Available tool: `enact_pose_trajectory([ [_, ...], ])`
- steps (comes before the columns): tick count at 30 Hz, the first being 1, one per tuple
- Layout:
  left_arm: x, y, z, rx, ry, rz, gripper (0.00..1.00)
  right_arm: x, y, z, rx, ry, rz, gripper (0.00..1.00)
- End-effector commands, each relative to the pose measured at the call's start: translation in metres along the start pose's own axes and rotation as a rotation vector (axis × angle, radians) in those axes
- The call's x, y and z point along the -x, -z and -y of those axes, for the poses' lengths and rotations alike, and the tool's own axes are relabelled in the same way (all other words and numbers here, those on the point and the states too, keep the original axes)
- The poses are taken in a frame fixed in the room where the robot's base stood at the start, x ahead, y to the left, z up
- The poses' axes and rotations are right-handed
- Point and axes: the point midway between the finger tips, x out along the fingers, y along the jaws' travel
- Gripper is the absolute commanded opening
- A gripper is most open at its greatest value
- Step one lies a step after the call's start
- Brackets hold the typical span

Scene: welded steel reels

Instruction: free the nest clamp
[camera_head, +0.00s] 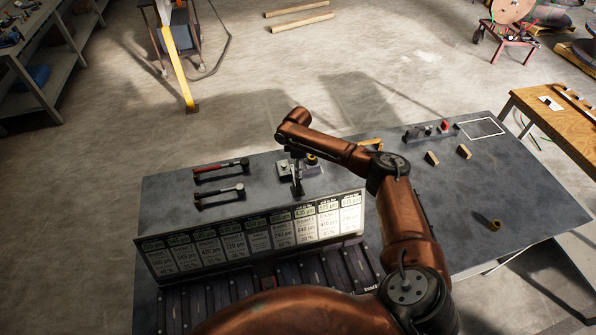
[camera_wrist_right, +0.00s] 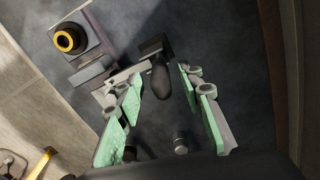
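The nest clamp (camera_wrist_right: 122,78) shows in the right wrist view as a grey metal lever mechanism with a black rounded handle (camera_wrist_right: 160,82). It stands beside a block carrying a yellow-ringed black round part (camera_wrist_right: 69,40). My right gripper (camera_wrist_right: 158,92) is open, its green-padded fingers on either side of the black handle with gaps visible. I cannot tell whether any finger touches it. In the head view my right gripper (camera_head: 297,182) is over the nest, partly hiding it; the yellow ring (camera_head: 312,159) shows just right of it. My left gripper is in neither view.
A label board (camera_head: 250,239) stands along the near edge. The right tabletop is mostly clear.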

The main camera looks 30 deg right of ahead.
Motion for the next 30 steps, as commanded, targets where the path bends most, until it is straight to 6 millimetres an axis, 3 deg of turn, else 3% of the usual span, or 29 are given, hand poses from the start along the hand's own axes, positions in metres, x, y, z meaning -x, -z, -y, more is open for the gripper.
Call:
enact_pose_trajectory([
  [5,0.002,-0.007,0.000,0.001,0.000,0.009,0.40,-0.013,0.000,0.000,0.000,0.000,0.001,0.34],
  [13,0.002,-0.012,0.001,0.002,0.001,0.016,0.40,-0.015,0.000,0.000,0.000,0.000,0.001,0.34],
  [28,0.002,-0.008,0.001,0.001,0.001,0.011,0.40,-0.015,0.000,0.000,0.000,0.000,0.001,0.01],
  [30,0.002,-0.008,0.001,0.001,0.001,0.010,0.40,-0.015,0.000,0.000,0.000,0.000,0.001,0.00],
])
